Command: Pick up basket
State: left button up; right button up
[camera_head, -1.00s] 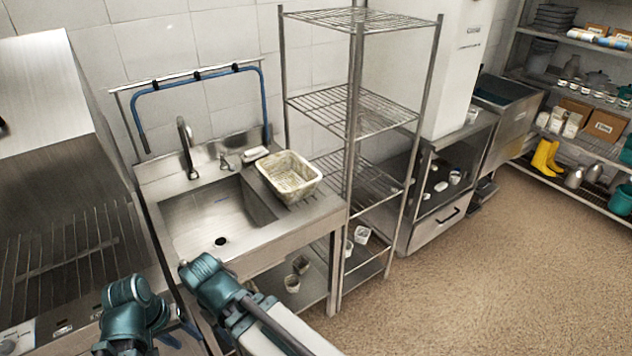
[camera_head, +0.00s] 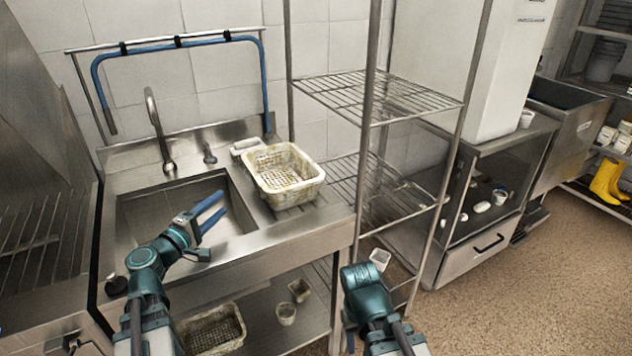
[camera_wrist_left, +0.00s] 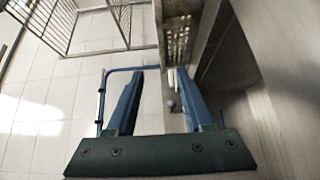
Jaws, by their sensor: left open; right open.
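A cream perforated basket (camera_head: 285,178), stained, stands upright on the sink's right drainboard. A second cream basket (camera_head: 213,330) lies on the shelf under the sink. My left gripper (camera_head: 222,207) is open and empty, above the sink basin and left of the upper basket, apart from it. In the left wrist view its two blue fingers (camera_wrist_left: 155,80) are spread, and a perforated pale surface (camera_wrist_left: 178,38), apparently the basket, shows beyond them. My right arm is at the bottom centre; only a sliver of a blue finger of its gripper (camera_head: 350,342) shows.
The steel sink (camera_head: 175,220) has a tap (camera_head: 158,130) behind the basin. A wire rack (camera_head: 380,97) stands close to the right of the basket. Two small cups (camera_head: 299,290) stand on the lower shelf. The floor at right is clear.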

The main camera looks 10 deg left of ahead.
pick_arm(q)
send_near(253, 177)
jog(key=w, duration=0.3)
jog(key=shift+d+x, duration=0.2)
jog(key=shift+x, duration=1.15)
jog(key=shift+d+x, duration=0.2)
jog(key=shift+x, duration=1.15)
jog(key=shift+s, duration=0.2)
grip_shut()
